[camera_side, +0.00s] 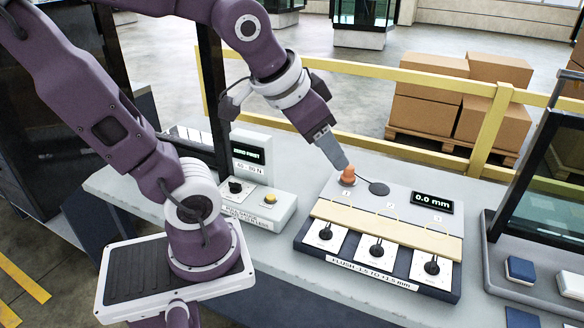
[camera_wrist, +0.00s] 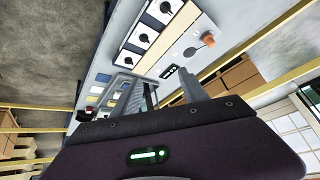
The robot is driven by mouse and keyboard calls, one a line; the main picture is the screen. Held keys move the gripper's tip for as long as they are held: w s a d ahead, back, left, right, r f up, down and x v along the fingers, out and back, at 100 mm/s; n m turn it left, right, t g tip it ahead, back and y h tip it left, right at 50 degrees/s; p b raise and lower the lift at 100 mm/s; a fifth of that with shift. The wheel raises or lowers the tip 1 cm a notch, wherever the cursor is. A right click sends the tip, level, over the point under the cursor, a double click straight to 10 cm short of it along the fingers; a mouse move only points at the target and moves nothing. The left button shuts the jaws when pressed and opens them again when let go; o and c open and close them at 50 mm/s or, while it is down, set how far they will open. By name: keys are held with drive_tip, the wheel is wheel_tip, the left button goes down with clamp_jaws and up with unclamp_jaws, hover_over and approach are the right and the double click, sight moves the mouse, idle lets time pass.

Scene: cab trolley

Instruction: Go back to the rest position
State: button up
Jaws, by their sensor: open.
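My gripper (camera_side: 341,165) is above the grey gauge panel (camera_side: 394,202), its fingers pointing down and to the right. In the side view its tips appear just above an orange knob (camera_side: 347,176) at the panel's back left. In the wrist view the two fingers of my gripper (camera_wrist: 158,80) are spread with nothing between them. The orange knob (camera_wrist: 208,41) lies beyond the fingers there, apart from them. A dark round disc (camera_side: 379,188) lies beside the knob on the panel. The panel's readout (camera_side: 432,202) shows 0.0 mm.
Three black knobs line the panel's front. A tray (camera_side: 493,268) holds blue and white blocks at right. A yellow rail (camera_side: 400,77) and cardboard boxes (camera_side: 427,112) stand behind.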

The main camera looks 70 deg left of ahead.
drive_tip(key=s+d+g+h, duration=0.1)
drive_tip(key=s+d, duration=0.3)
drive_tip(key=s, duration=0.3)
drive_tip(key=shift+s+d+m+h, duration=0.3)
drive_tip(key=shift+s+d, duration=0.05)
